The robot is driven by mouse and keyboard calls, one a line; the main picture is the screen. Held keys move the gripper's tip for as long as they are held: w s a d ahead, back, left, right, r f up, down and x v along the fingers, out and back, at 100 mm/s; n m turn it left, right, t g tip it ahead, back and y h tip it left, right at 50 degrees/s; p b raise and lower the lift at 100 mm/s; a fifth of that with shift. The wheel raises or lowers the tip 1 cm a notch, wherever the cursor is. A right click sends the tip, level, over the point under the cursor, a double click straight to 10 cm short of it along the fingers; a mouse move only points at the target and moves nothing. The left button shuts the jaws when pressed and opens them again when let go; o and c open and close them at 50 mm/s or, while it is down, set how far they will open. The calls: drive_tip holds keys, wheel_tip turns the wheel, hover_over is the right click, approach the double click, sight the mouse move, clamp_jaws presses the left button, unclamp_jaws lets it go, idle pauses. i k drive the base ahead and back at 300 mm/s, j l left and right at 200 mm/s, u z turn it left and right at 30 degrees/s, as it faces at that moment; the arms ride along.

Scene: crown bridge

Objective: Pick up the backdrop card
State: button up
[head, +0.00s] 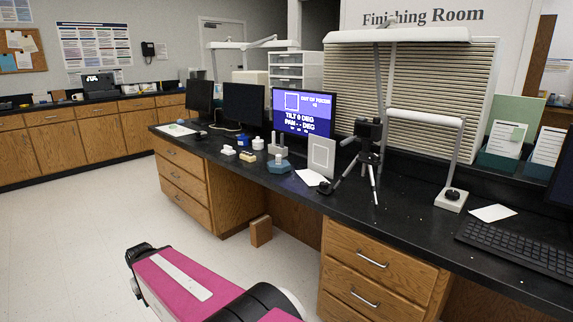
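A light grey card (321,157) with a thin square outline stands upright on the black bench, just right of the lit monitor; it looks like the backdrop card. A small white sheet (311,178) lies flat at its foot. A camera on a black tripod (370,135) stands close to the right of the grey card. My pink and black arm shows at the bottom, over the floor and well short of the bench. My gripper is not visible.
The monitor (304,112) reads "OUT OF FOCUS", "TILT 0 DEG". A blue-grey hexagonal block (279,165) and several small blocks sit left of the card. A white lamp (452,196) and keyboard (520,247) are at right. Floor at left is clear.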

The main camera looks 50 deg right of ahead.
sight(321, 150)
drive_tip(key=i+j+z, duration=0.1)
drive_tip(key=i+z, duration=0.35)
drive_tip(key=i+j+z, duration=0.2)
drive_tip(key=z, duration=0.25)
drive_tip(key=i+j+z, duration=0.25)
drive_tip(key=z, duration=0.2)
drive_tip(key=i+j+z, duration=0.2)
drive_tip(key=j+z, duration=0.25)
